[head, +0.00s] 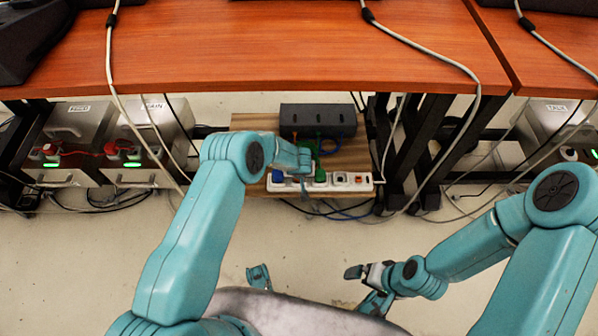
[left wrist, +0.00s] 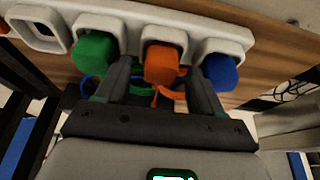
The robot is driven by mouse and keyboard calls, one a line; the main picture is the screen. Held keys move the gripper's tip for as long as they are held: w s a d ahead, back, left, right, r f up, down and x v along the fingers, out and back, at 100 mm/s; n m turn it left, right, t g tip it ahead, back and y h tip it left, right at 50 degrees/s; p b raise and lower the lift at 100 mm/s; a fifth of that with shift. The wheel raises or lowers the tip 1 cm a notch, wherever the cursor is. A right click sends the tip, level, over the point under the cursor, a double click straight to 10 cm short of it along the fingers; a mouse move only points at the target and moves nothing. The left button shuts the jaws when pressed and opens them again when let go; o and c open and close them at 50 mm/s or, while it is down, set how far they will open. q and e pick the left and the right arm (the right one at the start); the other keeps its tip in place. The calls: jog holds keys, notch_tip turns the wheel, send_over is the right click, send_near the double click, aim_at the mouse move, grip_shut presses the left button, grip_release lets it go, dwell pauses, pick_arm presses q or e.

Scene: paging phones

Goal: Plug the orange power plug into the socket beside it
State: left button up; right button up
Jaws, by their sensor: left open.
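The orange plug (left wrist: 160,64) sits at a white socket (left wrist: 166,36) of the power strip in the left wrist view, its body against or in the opening; I cannot tell how deep. My left gripper (left wrist: 160,82) is open, with one finger on each side of the orange plug. A gap shows beside the plug, and it is unclear whether either finger touches it. In the head view my left gripper (head: 300,173) is over the power strip (head: 368,187) and hides the orange plug. My right gripper (head: 368,283) is low at the right, away from the strip; its opening is unclear.
A green plug (left wrist: 94,52) and a blue plug (left wrist: 220,72) are at the neighbouring sockets, close outside my left fingers. An empty socket (left wrist: 40,30) is beyond the green one. A dark box (head: 318,120) stands behind the strip; the orange-brown desk (head: 290,60) overhangs. Cables lie around.

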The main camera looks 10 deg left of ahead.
pick_arm(q)
jog(key=shift+r, duration=0.3)
jog(key=p+v, duration=0.6)
jog(key=v, duration=0.9)
jog(key=shift+s+r, duration=0.3)
jog(key=shift+s, duration=0.05)
